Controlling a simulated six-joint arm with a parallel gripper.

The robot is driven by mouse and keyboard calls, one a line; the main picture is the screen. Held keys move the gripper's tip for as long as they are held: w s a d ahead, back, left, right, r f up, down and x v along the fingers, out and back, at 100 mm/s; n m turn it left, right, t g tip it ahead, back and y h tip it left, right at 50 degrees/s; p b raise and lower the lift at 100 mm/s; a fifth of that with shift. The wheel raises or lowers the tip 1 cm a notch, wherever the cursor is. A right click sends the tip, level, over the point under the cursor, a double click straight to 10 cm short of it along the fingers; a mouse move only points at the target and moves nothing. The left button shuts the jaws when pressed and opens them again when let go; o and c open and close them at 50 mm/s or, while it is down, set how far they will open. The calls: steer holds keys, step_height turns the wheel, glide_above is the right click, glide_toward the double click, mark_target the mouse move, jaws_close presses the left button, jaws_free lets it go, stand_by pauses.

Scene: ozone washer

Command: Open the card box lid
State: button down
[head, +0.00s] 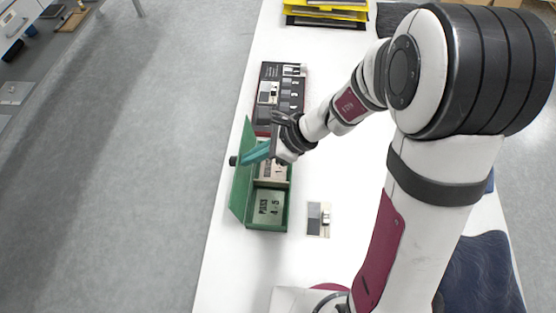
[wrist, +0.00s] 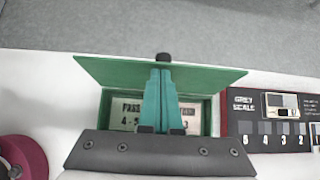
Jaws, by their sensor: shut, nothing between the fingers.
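The green card box (head: 268,228) stands near the left edge of the white table. Its lid (head: 241,185) is raised and leans outward on the box's left side, with a black knob (head: 233,160) on its outer face.
A dark grey-scale panel (head: 280,90) lies just behind the box; it also shows at the right in the wrist view (wrist: 270,125). A small grey card (head: 318,219) lies right of the box. A yellow and black tray stack (head: 328,13) stands at the back.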

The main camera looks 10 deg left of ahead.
steer(key=d+f+v, duration=0.1)
steer(key=v, duration=1.2)
steer(key=s+d+n+h, duration=0.3)
steer(key=s+n, duration=0.3)
steer(key=s, duration=0.2)
steer(key=s+d+n+h, duration=0.2)
steer(key=s+n, duration=0.4)
steer(key=s, duration=0.3)
steer(key=shift+s+d+r+n+h, duration=0.3)
steer(key=shift+d+r+h, duration=0.1)
steer(key=shift+h, duration=0.5)
